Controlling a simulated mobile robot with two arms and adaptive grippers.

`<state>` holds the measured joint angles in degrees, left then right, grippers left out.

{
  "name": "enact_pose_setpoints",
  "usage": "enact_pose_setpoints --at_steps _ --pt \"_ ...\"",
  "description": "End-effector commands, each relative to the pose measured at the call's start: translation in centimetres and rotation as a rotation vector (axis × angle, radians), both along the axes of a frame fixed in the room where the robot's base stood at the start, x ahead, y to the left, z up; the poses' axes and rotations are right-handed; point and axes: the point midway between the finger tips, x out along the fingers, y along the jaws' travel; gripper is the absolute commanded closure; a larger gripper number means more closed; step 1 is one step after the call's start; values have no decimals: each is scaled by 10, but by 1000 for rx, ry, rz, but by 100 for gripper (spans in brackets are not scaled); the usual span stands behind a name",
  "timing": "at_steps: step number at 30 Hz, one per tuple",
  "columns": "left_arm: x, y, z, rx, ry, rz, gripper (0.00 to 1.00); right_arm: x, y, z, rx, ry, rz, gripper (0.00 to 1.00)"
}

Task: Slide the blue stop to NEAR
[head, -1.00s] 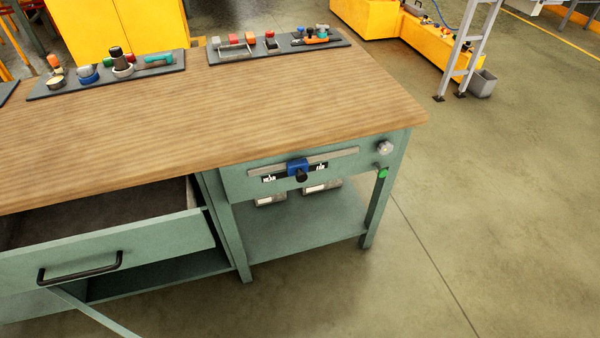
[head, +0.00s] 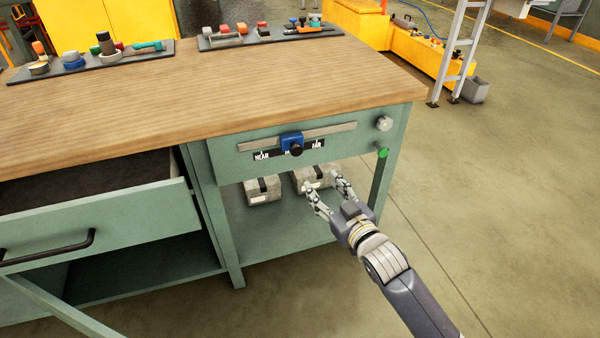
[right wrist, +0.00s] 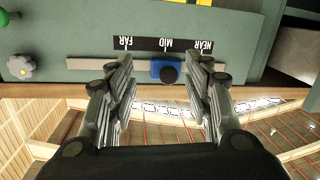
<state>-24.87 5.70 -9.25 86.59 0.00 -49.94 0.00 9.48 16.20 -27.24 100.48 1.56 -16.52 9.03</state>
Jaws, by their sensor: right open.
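The blue stop (head: 288,138) sits on a grey rail (head: 335,130) on the green front panel of the bench. A black knob (head: 296,150) sticks out of it. In the head view the NEAR label (head: 262,156) is to its left and the FAR label (head: 317,144) to its right. In the right wrist view, turned upside down, the blue stop (right wrist: 158,65) is level with the MID mark (right wrist: 166,44). My right gripper (head: 322,184) is open and empty, in front of the panel and below the stop in the head view. My left gripper is not in view.
A white knob (head: 384,124) and a green button (head: 383,153) are at the panel's right end. An open drawer (head: 100,225) juts out at left. Grey boxes (head: 262,190) stand on the shelf below.

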Motion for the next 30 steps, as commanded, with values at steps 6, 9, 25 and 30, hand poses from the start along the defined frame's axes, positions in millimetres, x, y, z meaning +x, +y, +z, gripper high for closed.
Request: enact_pose_setpoints --at_steps 6,9,25,30 --pt "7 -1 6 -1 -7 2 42 -1 16 39 24 -82 39 53" --pt "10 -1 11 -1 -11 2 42 9 21 40 25 -83 39 53" --pt "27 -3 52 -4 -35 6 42 85 59 39 24 -80 38 53" --pt "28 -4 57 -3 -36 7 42 91 62 39 24 -80 38 53"
